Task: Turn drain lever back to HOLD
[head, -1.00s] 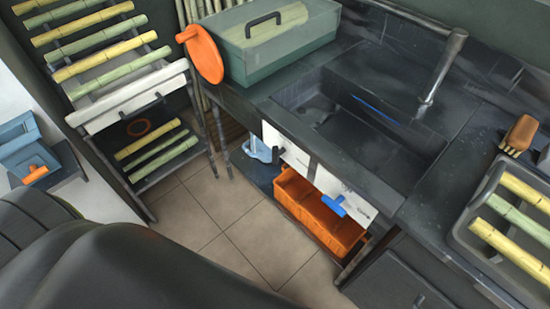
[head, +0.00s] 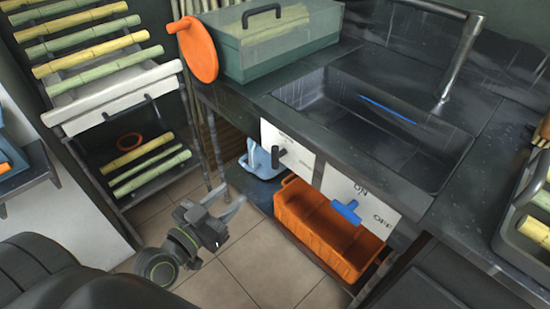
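A white panel with a dark lever (head: 278,156) is under the left part of the sink; its lettering is too small to read, so I cannot confirm HOLD. To its right, a second white panel (head: 383,213) marked ON and OFF carries a blue lever (head: 346,211). My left gripper (head: 224,202) is open and empty, its fingers pointing up and right. It is over the floor, left of and below the dark lever, apart from it. My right gripper is out of view.
An orange crate (head: 315,221) and a light blue jug (head: 262,160) stand under the sink (head: 340,135). A cane rack (head: 120,98) is at the left. A lidded green box (head: 290,55) and an orange disc (head: 198,50) are above. Tiled floor (head: 265,255) is open between.

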